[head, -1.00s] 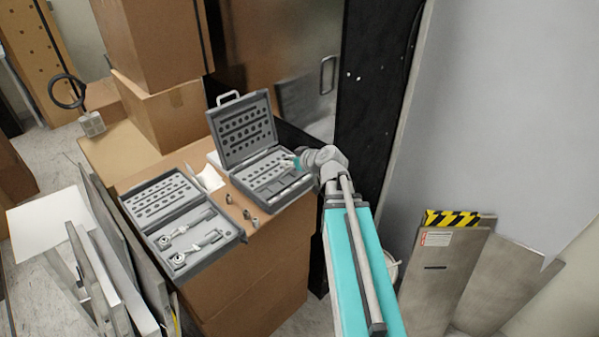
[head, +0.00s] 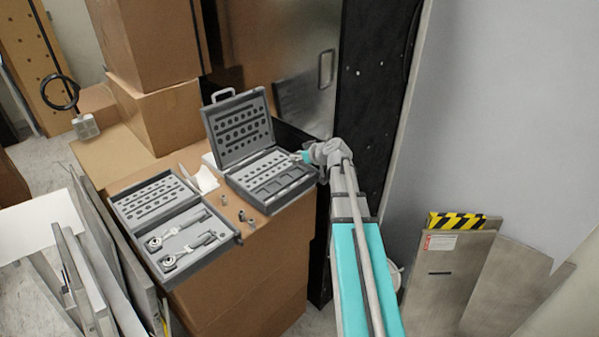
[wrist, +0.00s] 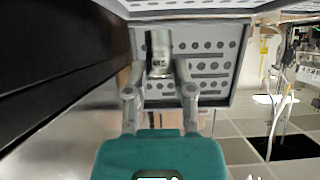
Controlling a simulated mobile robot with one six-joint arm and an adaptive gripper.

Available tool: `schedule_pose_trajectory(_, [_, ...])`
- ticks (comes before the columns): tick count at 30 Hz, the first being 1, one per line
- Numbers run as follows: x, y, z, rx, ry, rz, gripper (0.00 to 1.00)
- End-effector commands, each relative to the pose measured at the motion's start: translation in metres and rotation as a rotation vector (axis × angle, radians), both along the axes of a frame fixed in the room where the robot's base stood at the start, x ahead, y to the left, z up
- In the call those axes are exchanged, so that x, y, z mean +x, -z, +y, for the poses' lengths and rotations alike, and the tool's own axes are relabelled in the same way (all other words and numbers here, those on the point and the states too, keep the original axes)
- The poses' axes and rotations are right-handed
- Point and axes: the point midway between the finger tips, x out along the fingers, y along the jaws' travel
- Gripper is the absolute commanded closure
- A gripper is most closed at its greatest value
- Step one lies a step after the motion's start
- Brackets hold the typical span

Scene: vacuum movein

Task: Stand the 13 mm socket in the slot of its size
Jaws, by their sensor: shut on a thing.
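My gripper (wrist: 160,70) is shut on a shiny silver socket (wrist: 158,45) in the wrist view; the small mark on its side is too blurred to read. A grey holed panel (wrist: 221,78) lies behind the socket, with rows of round slots. In the head view my gripper (head: 302,157) is at the right side of the open right-hand socket case (head: 238,184), close to its slotted tray. The socket looks apart from the panel, but the exact gap cannot be told. The slot size markings are not legible.
A second open case (head: 232,239) with two ratchets lies to the left. Several small loose sockets (head: 241,215) stand between the cases on the cardboard box (head: 260,262). The raised lid (head: 238,124) stands behind the tray. A dark panel (head: 365,110) rises close at the right.

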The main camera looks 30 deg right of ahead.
Motion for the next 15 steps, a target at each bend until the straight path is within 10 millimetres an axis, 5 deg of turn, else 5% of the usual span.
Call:
schedule_pose_trajectory(6, [0.011, 0.020, -0.010, 0.000, 0.000, 0.000, 1.00])
schedule_pose_trajectory(15, [0.013, 0.021, -0.012, 0.000, 0.000, 0.000, 1.00])
